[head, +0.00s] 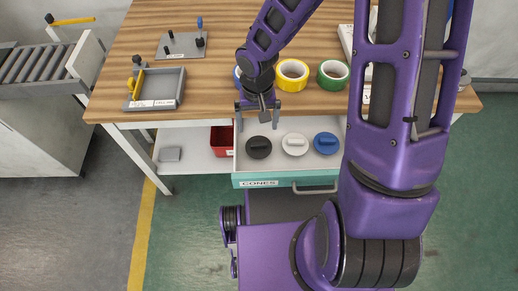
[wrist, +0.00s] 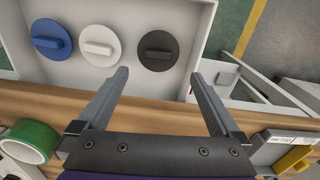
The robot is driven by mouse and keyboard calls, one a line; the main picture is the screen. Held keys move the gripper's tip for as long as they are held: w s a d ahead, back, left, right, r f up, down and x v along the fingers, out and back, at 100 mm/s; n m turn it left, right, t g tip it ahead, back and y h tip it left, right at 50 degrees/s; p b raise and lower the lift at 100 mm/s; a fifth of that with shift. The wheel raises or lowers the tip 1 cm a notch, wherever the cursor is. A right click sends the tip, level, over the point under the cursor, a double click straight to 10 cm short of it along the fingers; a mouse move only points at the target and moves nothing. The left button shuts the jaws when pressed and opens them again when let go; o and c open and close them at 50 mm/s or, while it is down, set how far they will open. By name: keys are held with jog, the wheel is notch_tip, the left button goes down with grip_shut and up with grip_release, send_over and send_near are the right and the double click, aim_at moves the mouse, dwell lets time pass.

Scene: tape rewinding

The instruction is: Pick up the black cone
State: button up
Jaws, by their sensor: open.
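The black cone (head: 259,147) lies in the open drawer (head: 262,174), at the left of a row of three. It is a dark disc with a raised bar on top. It also shows in the wrist view (wrist: 158,50), beyond my fingertips and roughly between them. The white cone (head: 295,144) and the blue cone (head: 326,143) lie to its right in the head view. My gripper (head: 257,122) is open and empty above the drawer's back part. In the wrist view its two fingers (wrist: 158,85) are spread wide and apart from the cone.
The wooden table (head: 130,50) stands behind the drawer. Yellow tape (head: 292,75) and green tape (head: 333,75) stand near its front edge. A red bin (head: 221,141) sits left of the drawer. A grey tray (head: 157,88) and a tool plate (head: 183,46) are at the table's left.

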aim_at(259, 143)
notch_tip(259, 143, down, 9)
jog(key=shift+w+d+f+b, duration=0.1)
jog(key=shift+d+b, duration=0.05)
jog(key=shift+b, duration=1)
jog(key=shift+c, duration=0.2)
